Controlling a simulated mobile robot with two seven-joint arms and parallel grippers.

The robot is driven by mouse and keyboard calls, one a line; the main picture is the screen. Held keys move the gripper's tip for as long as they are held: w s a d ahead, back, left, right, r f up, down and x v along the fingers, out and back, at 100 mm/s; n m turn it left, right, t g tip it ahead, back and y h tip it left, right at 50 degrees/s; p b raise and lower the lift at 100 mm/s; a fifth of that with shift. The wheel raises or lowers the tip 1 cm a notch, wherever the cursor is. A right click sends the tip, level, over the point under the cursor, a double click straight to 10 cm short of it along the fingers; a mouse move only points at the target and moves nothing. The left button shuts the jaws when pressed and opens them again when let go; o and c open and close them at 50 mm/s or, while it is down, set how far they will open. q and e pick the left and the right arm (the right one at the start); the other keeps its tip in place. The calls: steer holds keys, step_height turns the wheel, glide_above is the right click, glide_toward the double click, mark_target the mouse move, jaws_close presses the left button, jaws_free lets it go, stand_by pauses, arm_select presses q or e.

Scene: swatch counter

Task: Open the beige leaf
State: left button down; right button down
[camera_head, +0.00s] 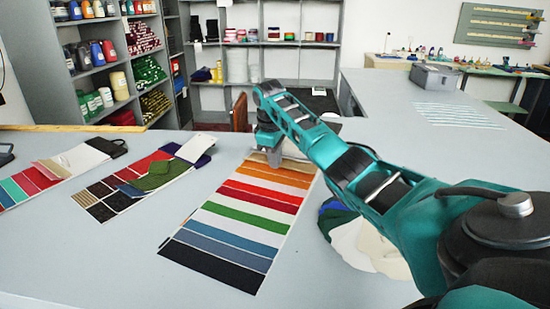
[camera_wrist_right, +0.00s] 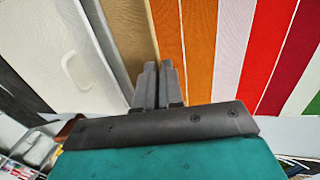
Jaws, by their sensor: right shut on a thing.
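The long swatch book lies on the grey counter, its coloured leaves fanned out from black at the near end (camera_head: 213,267) to orange and tan at the far end. The beige leaf (camera_head: 299,165) is the tan strip at that far end, partly hidden by my arm. In the right wrist view the beige leaf (camera_wrist_right: 124,32) lies between a pale grey panel and an orange leaf. My right gripper (camera_head: 275,160) is at the beige leaf. In the wrist view its fingertips (camera_wrist_right: 157,68) are together at the leaf's edge, shut on it. My left gripper is out of view.
Two other swatch books (camera_head: 60,172) (camera_head: 150,178) lie to the left. Rounded cloth samples (camera_head: 355,240) lie right of the long book, under my arm. A grey box (camera_head: 435,77) stands at the back right. The counter's front left is clear.

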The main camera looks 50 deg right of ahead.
steer(key=shift+r, duration=0.1)
stand_by(0.7)
steer(key=w+d+r, duration=0.1)
steer(key=d+r, duration=0.1)
steer(key=r, duration=0.4)
steer(key=d+r, duration=0.2)
steer(key=r, duration=0.5)
steer(key=shift+w+d, duration=0.3)
steer(key=shift+w, duration=0.1)
steer(key=c, duration=1.2)
jaws_free()
steer(key=shift+s, duration=0.1)
steer(key=shift+c, duration=0.2)
steer(key=shift+r, duration=0.15)
